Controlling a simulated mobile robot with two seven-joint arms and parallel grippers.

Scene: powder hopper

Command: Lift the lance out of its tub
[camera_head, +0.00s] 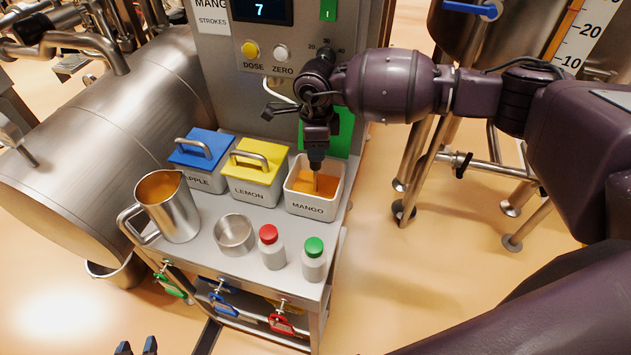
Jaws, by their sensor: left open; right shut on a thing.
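The lance (316,181) is a thin rod with a dark upper part. It stands upright with its lower end in the orange contents of the open white MANGO tub (306,207). My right gripper (316,148) is above the tub, pointing down, shut on the lance's dark upper part. The gripper hides part of the lance, and the orange contents hide its tip. Only the fingertips of my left gripper (136,348) show at the bottom edge; they are apart, with nothing seen between them.
A blue-lidded APPLE tub (190,179) and yellow-lidded LEMON tub (243,190) stand left of MANGO. In front are a steel jug (182,217), a steel cup (235,239), a red-capped bottle (272,256) and a green-capped bottle (314,268). The machine panel (270,28) rises behind.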

